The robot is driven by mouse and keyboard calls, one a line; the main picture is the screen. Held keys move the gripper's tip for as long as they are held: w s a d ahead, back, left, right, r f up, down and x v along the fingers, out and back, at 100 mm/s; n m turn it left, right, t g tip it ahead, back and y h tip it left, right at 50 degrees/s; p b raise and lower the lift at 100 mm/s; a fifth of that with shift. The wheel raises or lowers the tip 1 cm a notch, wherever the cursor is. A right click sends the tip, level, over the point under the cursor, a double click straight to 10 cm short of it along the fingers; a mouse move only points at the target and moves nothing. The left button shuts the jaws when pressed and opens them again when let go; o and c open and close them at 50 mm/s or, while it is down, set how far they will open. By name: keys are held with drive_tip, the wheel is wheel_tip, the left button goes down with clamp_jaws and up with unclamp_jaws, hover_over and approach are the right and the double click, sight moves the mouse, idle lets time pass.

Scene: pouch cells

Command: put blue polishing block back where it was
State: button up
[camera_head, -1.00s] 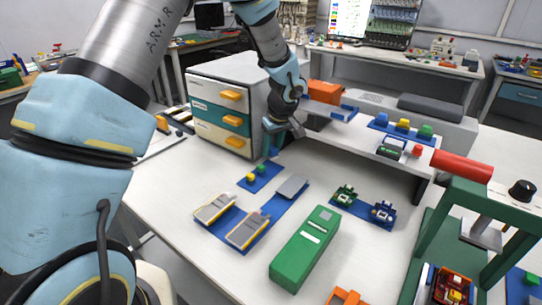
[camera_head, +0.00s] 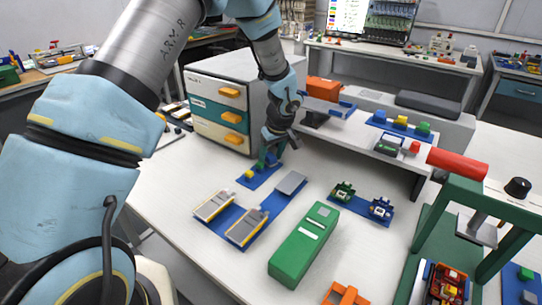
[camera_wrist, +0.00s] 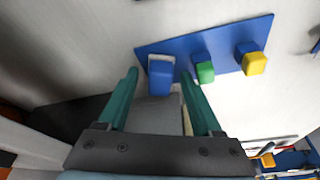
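In the wrist view the blue polishing block (camera_wrist: 161,74) is at the left end of a blue mat (camera_wrist: 222,46), beside a green block (camera_wrist: 204,72) and a yellow block (camera_wrist: 254,63). My gripper (camera_wrist: 159,72) has its two teal fingers apart. The blue block shows between the fingertips with a gap on each side; I cannot tell its exact height against the mat. In the head view my gripper (camera_head: 271,158) is low at the far end of the mat (camera_head: 257,181), and hides the blue block there. The yellow block (camera_head: 250,174) shows nearer.
A drawer cabinet (camera_head: 218,106) stands close behind. A tray with pouch cells (camera_head: 246,227), a green box (camera_head: 303,246) and a raised shelf (camera_head: 367,140) are nearby. A second blue rack with coloured blocks (camera_head: 400,126) is on the shelf. A green press (camera_head: 455,220) stands at right.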

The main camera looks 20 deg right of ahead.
drive_tip(key=shift+r, duration=0.25)
drive_tip(key=b+v, duration=0.2)
drive_tip(key=v, duration=0.9)
drive_tip(key=shift+r, duration=0.4)
drive_tip(key=a+r+m+g, duration=0.1)
drive_tip(key=a+r, duration=0.1)
drive_tip(key=a, duration=2)
drive_tip(key=s+a, duration=0.3)
drive_tip(key=a, duration=0.4)
drive_tip(key=s+a+m, duration=0.1)
drive_tip(key=s+a, duration=0.3)
drive_tip(key=a, duration=0.4)
drive_tip(key=shift+s+f+m+g+h, duration=0.3)
drive_tip(key=shift+f+g, duration=0.05)
drive_tip(key=shift+g, duration=0.05)
